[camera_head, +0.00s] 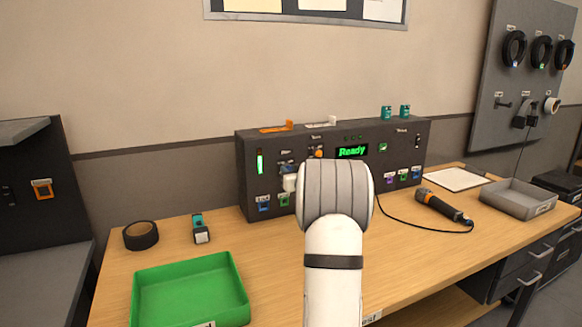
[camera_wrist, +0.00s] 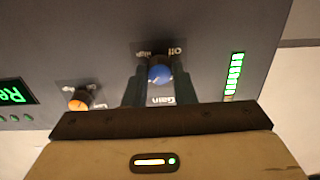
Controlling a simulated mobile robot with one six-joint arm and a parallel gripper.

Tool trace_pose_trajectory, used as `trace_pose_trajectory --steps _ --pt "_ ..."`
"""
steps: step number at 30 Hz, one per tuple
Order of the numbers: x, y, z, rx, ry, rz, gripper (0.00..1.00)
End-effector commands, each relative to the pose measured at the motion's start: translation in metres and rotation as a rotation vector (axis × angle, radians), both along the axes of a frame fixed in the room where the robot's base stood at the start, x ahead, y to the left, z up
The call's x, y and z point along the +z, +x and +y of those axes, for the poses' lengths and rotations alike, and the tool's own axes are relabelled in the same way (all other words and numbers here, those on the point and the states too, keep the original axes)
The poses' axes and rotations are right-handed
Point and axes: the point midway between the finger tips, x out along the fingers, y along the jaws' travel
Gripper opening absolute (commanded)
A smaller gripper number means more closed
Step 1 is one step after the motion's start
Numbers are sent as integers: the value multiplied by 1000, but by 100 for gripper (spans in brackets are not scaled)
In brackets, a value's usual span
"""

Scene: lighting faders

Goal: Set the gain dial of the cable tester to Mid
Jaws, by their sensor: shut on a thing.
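The cable tester (camera_head: 405,150) is a dark box at the back of the wooden bench, with a green "Ready" display. Its blue gain dial (camera_wrist: 159,74) shows in the wrist view, with "High" and "Off" labels above it and "Gain" below. My gripper (camera_wrist: 159,82) is shut on this dial, one dark finger on each side. The dial's pointer and any Mid mark cannot be made out. In the head view my white wrist and arm cover part of the panel, and the dial is mostly hidden behind my gripper.
An orange dial (camera_wrist: 79,99) sits beside the gain dial. A green level bar (camera_wrist: 235,74) is lit. A green tray (camera_head: 190,290), black tape (camera_head: 141,236) and a small teal tool (camera_head: 200,228) lie left; a microphone (camera_head: 443,206) with its cable and a grey tray (camera_head: 518,197) lie right.

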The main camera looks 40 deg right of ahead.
Motion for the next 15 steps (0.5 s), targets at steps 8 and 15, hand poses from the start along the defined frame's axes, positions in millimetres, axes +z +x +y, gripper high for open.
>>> trace_pose_trajectory --steps 8,15 --pt "0 0 0 0 0 -1 28" --pt "0 0 0 0 -1 -1 46"
